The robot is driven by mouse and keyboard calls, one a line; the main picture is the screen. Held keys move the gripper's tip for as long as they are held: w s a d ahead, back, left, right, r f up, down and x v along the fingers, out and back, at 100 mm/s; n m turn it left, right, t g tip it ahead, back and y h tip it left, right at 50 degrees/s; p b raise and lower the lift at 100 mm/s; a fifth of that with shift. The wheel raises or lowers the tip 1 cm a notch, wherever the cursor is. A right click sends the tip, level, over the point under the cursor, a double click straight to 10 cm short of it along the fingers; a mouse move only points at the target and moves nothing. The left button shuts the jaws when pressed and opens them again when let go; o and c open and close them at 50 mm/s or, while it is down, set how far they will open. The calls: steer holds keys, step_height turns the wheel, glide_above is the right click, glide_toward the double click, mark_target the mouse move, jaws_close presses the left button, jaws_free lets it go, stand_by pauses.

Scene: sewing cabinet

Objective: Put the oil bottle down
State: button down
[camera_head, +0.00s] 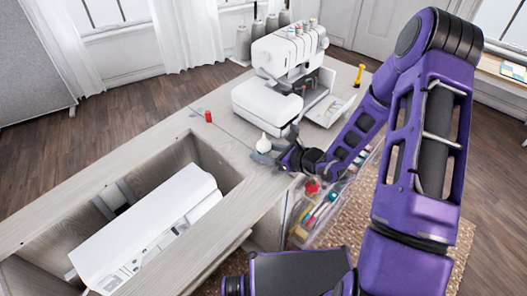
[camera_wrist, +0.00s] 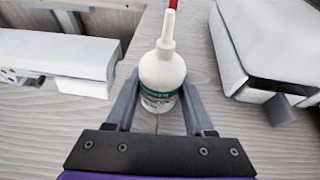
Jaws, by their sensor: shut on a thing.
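The oil bottle (camera_wrist: 162,74) is white with a tapered nozzle and a teal label. It stands between the two fingers of my gripper (camera_wrist: 160,100) in the wrist view, and the fingers are shut on it. In the head view the bottle (camera_head: 264,144) appears upright at the cabinet top, just left of my gripper (camera_head: 272,156). The grey wood cabinet top (camera_head: 225,138) lies under it. Whether the bottle's base touches the surface cannot be told, as the fingers and gripper body hide its lower part.
A white serger (camera_head: 268,106) stands behind the bottle. A red spool (camera_head: 208,116) is to the left. A white sewing machine (camera_head: 145,230) sits in the cabinet's open well at front left. A bin of supplies (camera_head: 318,212) hangs by the right edge. A yellow object (camera_head: 359,75) stands far right.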

steer(key=shift+c, duration=1.4)
jaws_free()
steer(key=shift+r, duration=0.1)
steer(key=shift+s+d+r+p, duration=0.1)
steer(key=shift+d+r+p, duration=0.05)
steer(key=shift+p, duration=0.2)
steer(key=p+v, duration=0.1)
steer(key=v, duration=1)
steer(key=shift+s+d, duration=0.25)
steer(key=shift+o, duration=0.2)
